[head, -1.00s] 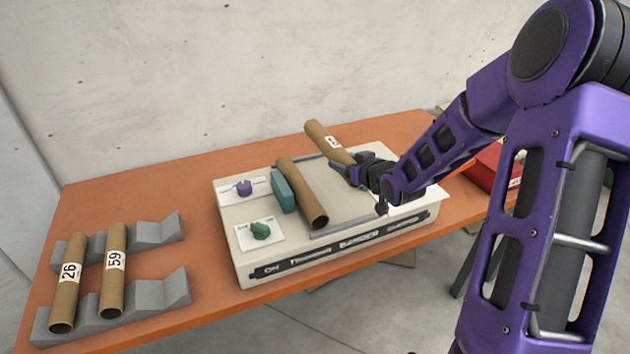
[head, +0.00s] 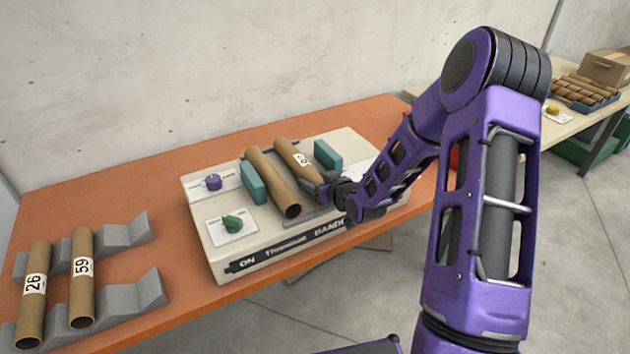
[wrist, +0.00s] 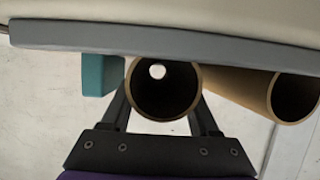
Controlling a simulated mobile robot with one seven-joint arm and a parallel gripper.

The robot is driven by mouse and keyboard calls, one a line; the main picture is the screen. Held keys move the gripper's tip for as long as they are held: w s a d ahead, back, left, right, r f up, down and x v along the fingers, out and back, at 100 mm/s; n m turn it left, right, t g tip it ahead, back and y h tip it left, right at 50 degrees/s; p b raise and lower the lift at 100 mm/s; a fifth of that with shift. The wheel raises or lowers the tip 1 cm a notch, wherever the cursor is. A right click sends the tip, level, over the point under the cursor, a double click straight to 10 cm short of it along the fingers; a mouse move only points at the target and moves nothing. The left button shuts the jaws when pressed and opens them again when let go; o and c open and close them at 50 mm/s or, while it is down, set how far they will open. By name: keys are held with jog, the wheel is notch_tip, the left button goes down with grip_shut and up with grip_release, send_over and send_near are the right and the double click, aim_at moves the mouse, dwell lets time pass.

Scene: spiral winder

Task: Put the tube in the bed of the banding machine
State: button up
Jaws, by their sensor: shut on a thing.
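The banding machine (head: 270,262) is a beige box with a bed between two teal blocks, left (head: 253,183) and right (head: 327,155). My gripper (head: 322,187) is shut on a brown cardboard tube (head: 291,155) with a white label, too small to read. I hold this tube over the bed, beside a plain tube (head: 270,180) that lies near the left block. In the wrist view the held tube (wrist: 165,62) shows end-on between my fingers, close to the grey bed plate (wrist: 180,38); I cannot tell whether they touch. The other tube (wrist: 263,88) is right of it there.
The machine top carries a purple knob (head: 213,182) and a green knob (head: 232,223). More tubes (head: 585,90) lie on a far table.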

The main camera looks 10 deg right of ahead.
jog(key=shift+f, duration=0.1)
jog(key=shift+f, duration=0.15)
jog(key=o, duration=1.4)
jog(key=shift+r, duration=0.2)
jog(key=shift+s+r, duration=0.1)
jog(key=shift+r, duration=0.1)
jog(key=v, duration=1.1)
jog(key=shift+s+d+r+p, duration=0.1)
jog(key=shift+s+d+p, duration=0.05)
jog(key=shift+s+p, duration=0.2)
jog(key=shift+w, duration=0.1)
